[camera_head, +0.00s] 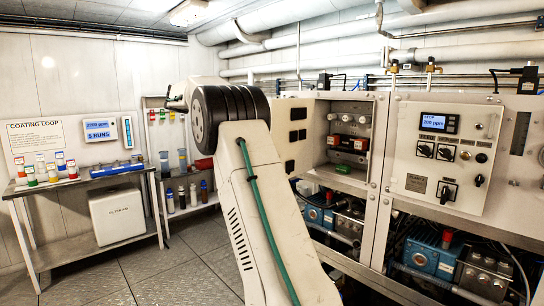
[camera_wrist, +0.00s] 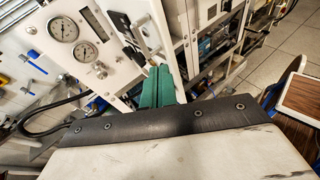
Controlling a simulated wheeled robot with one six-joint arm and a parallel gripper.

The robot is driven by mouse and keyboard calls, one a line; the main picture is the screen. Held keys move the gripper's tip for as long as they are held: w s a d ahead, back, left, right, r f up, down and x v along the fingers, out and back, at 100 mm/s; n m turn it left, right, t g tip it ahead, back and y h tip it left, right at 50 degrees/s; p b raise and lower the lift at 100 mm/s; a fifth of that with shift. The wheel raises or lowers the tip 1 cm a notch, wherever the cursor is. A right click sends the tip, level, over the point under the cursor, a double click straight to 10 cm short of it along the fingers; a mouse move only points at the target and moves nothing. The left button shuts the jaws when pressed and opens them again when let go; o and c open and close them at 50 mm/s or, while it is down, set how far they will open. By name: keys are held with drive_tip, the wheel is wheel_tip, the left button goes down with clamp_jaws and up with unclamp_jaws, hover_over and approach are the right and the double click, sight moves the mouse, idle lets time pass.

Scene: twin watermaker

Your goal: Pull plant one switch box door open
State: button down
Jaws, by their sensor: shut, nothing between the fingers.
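My gripper (camera_wrist: 156,82) shows in the wrist view as two green fingers, shut together and empty. The fingertips are close to the lower right part of a white panel (camera_wrist: 95,22) with two round gauges. A pale bar-like handle (camera_wrist: 144,38) and a dark fitting (camera_wrist: 131,54) are just beyond the fingertips; I cannot tell whether the fingers touch them. I cannot tell which surface is the plant one switch box door. In the head view my arm hides the gripper. An open recess (camera_head: 365,107) there holds red and green devices.
A control panel (camera_head: 437,163) with a lit display and knobs stands at the right. Blue pumps (camera_head: 433,254) and hoses fill the space below. A metal bench (camera_head: 92,185) stands at the left. Floor (camera_head: 195,245) is clear between bench and my arm.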

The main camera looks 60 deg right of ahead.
drive_tip(key=s+f+m+t+y, duration=0.3)
drive_tip(key=s+f+t+y, duration=0.7)
drive_tip(key=s+f, duration=0.55)
drive_tip(key=s+d+r+m+t, duration=0.45)
drive_tip(key=s+m+t, duration=0.25)
drive_tip(key=t, duration=0.3)
drive_tip(key=w+r+x, duration=0.1)
drive_tip(key=r+x, duration=0.1)
drive_tip(key=x, duration=1)
drive_tip(key=shift+w+d, duration=0.35)
drive_tip(key=shift+w, duration=0.05)
drive_tip(key=shift+h, duration=0.3)
